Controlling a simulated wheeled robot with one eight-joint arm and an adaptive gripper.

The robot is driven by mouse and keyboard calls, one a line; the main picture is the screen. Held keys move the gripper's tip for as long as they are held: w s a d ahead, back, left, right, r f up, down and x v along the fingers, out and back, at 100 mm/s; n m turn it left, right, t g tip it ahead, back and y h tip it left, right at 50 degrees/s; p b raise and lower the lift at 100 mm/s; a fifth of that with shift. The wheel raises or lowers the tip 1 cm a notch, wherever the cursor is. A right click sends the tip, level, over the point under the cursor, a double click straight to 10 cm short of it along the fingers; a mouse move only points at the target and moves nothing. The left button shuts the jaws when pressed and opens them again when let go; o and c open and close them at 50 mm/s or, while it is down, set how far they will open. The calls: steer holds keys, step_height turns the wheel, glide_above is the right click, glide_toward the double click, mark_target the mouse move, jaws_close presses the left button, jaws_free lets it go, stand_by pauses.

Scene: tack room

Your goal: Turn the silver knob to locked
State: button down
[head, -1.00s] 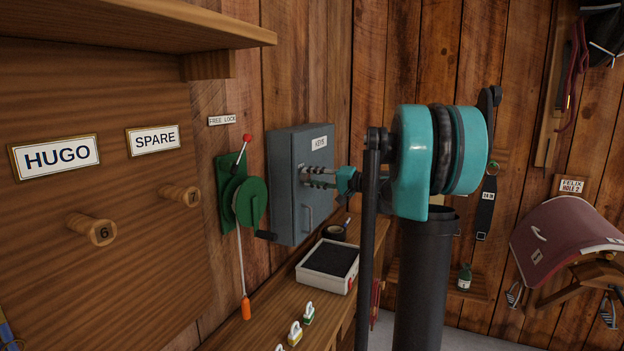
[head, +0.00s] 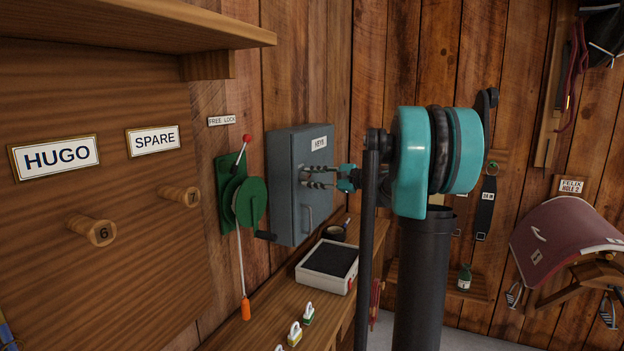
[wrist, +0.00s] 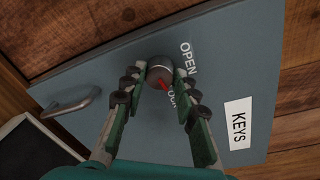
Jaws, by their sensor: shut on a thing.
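The silver knob (wrist: 159,66) is on the front of the grey-blue key cabinet (wrist: 235,60) in the wrist view. A red pointer mark on the knob points down and to the right, toward a partly hidden word of which "OCK" shows. The word OPEN is printed to the knob's upper right. My gripper (wrist: 160,73) is shut on the knob, one finger on each side. In the head view my gripper (head: 318,178) reaches the cabinet (head: 284,190) from the right, and the knob cannot be made out behind the fingers.
The cabinet's door handle (wrist: 71,103) is left of the knob in the wrist view. Below the cabinet, a bench holds a light tray (head: 325,280), a dark tape roll (head: 334,231) and small padlocks (head: 295,333). A green crank winch (head: 242,200) is on the wall to the left.

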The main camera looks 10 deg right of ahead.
steer(key=shift+m, duration=1)
steer(key=c, duration=1.2)
jaws_free()
steer(key=shift+o, duration=0.2)
steer(key=v, duration=1.2)
steer(key=shift+w+d, duration=0.1)
steer(key=shift+w, duration=0.05)
